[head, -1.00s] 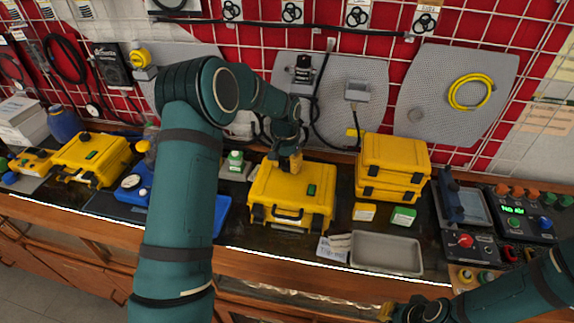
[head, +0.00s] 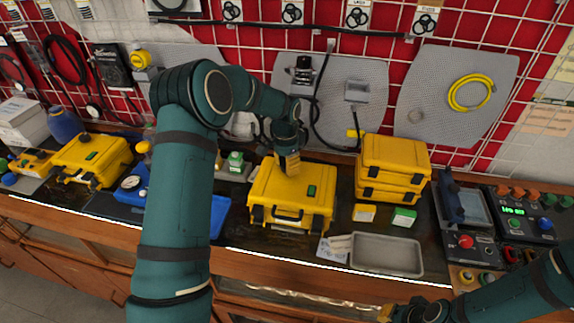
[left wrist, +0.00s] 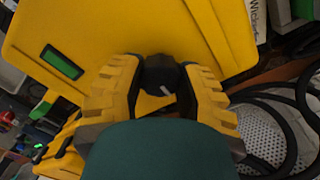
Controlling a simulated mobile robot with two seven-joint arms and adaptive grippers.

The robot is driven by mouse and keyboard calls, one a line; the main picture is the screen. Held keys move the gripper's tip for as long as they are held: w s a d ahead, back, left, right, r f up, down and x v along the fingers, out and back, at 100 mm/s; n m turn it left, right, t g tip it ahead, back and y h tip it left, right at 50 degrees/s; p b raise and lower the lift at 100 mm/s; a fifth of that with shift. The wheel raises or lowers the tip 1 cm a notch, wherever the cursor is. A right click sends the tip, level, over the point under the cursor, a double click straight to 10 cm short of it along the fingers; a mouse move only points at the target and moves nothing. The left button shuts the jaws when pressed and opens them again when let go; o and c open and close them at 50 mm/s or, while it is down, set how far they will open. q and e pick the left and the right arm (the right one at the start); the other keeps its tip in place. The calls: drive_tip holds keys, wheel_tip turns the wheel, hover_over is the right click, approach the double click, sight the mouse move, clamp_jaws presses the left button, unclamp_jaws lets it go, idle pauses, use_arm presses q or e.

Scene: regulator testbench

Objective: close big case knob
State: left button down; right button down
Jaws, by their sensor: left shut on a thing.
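The big yellow case (head: 318,205) lies closed on the bench in the middle of the head view, its handle toward the front edge. In the left wrist view its yellow lid (left wrist: 120,30) fills the upper part. A black knob (left wrist: 158,70) with a white mark sits on it, between the two yellow finger pads. My left gripper (head: 288,165) reaches down to the back of the case and is shut on this knob; its fingers hide the knob in the head view. My right gripper (head: 408,311) is at the bottom edge, partly cut off, its jaws unclear.
Two stacked yellow cases (head: 395,165) stand to the right. A grey tray (head: 385,255) lies in front of them. A control box with a lit display (head: 512,211) is at the far right. Another yellow case (head: 95,155) and a blue gauge unit (head: 130,182) are at left.

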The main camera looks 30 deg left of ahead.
sight(285, 164)
use_arm(q)
drive_tip(key=c, duration=0.5)
unclamp_jaws()
drive_tip(key=r, duration=1.2)
drive_tip(key=shift+w+a, duration=0.15)
drive_tip(key=shift+a, duration=0.15)
drive_tip(key=shift+f, duration=0.15)
